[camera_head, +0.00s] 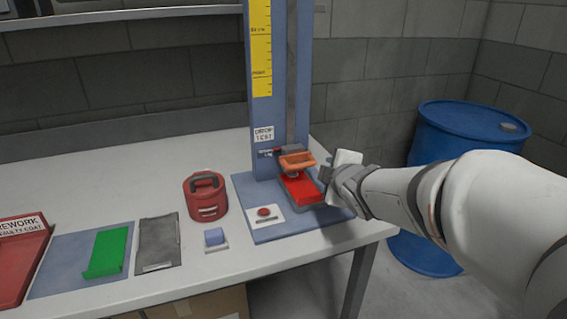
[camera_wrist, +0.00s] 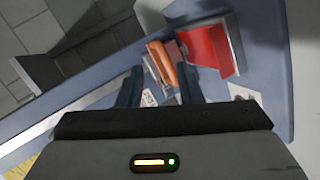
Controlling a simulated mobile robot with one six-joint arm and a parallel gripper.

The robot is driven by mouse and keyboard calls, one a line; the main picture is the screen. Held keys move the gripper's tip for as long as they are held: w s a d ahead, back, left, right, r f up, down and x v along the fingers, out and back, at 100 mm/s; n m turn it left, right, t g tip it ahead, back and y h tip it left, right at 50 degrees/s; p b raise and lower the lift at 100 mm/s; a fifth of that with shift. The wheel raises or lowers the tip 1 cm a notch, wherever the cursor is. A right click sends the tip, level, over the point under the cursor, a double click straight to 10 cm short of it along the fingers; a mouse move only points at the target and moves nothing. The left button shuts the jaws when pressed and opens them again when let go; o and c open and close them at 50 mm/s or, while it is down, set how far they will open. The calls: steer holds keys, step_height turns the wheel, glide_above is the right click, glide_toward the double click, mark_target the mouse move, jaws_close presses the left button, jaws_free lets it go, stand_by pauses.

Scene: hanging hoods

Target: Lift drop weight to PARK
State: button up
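The drop tester is a blue upright column (camera_head: 262,112) with a yellow scale (camera_head: 261,50). The drop weight with its orange handle (camera_head: 297,161) sits low on the column, just above a red block (camera_head: 301,188). My gripper (camera_head: 334,175) is just right of the handle. In the wrist view, my gripper (camera_wrist: 160,84) is open, its two dark fingers apart. The orange handle (camera_wrist: 161,64) shows between and just beyond the fingertips. I cannot tell whether they touch it. The red block (camera_wrist: 208,50) lies to the right there. The scale lettering is too small to read surely.
A red button (camera_head: 264,212) is on the tester's base. A blue barrel (camera_head: 468,130) stands right of the table.

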mark_target(301, 167)
steer(key=w+a+f+n+y+b, duration=0.1)
steer(key=w+a+f+n+t+y+b, duration=0.1)
steer(key=n, duration=0.1)
steer(key=w+a+f+n+y+b, duration=0.1)
steer(key=n, duration=0.1)
steer(key=shift+w+a+f+t, duration=0.15)
steer(key=shift+a+t, duration=0.15)
steer(key=shift+n, duration=0.3)
steer(key=b+x, duration=0.1)
steer(key=x, duration=0.6)
steer(key=shift+w+a, duration=0.2)
steer(key=shift+w, duration=0.15)
steer(key=shift+c, duration=0.5)
jaws_close()
